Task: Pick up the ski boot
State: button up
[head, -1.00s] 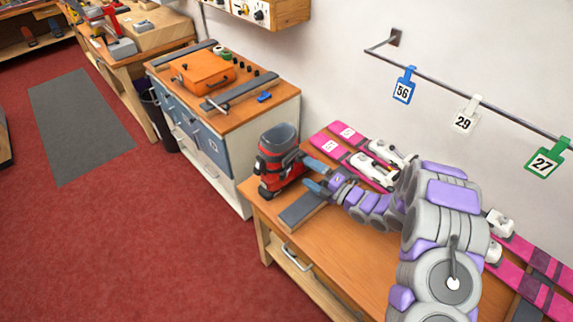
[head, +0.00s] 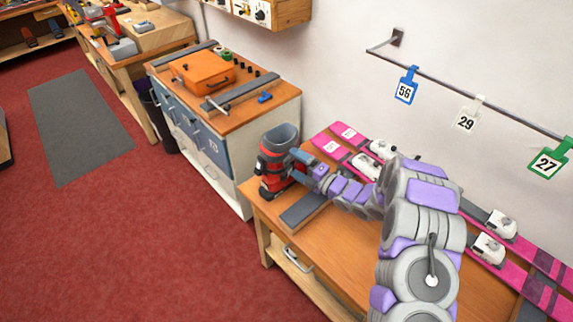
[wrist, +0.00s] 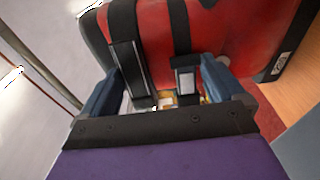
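The ski boot (head: 276,165) is red and black with a grey cuff. It stands upright at the left end of the wooden bench (head: 345,248). My gripper (head: 297,165) is at the boot's right side, with its two blue fingers spread and pointing at it. In the wrist view the boot (wrist: 235,35) fills the upper part, with dark straps and buckles. My gripper (wrist: 160,80) shows there as two fingers apart, with the buckles between them. I cannot tell whether the fingers touch the boot. Its far side is hidden.
Pink skis (head: 350,160) with white bindings lie along the back of the bench, partly behind my arm. A dark grey block (head: 304,208) lies in front of my gripper. A cabinet (head: 215,150) with an orange case (head: 202,72) stands to the left. Number tags hang from a wall rail (head: 450,83).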

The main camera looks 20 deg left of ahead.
jog(key=shift+a, duration=0.1)
jog(key=shift+c, duration=1.4)
jog(key=shift+f, duration=0.15)
jog(key=c, duration=1.3)
